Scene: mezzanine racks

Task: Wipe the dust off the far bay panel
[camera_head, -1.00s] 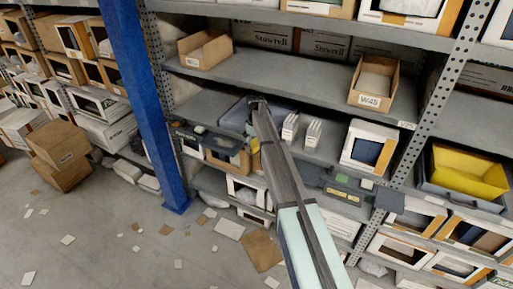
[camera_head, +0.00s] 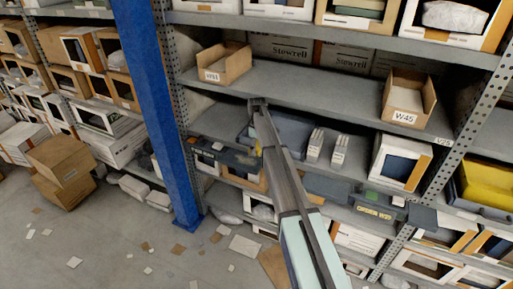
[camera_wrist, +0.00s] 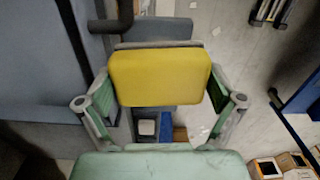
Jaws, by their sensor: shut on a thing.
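My gripper (camera_wrist: 160,98) is shut on a yellow pad (camera_wrist: 160,77), with a green-grey finger on each side of it in the wrist view. A broad blue-grey surface (camera_wrist: 45,85) lies left of the pad in the wrist view. I cannot tell whether it is the far bay panel, whether the pad touches it, or where dust lies.
A blue post (camera_head: 152,110) stands left of my arm. Open cardboard bins (camera_head: 224,64) and one marked W45 (camera_head: 405,118) stand on the shelf above. White boxes (camera_head: 400,160) and a yellow bin (camera_head: 485,180) are at right. Scraps litter the floor (camera_head: 120,240).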

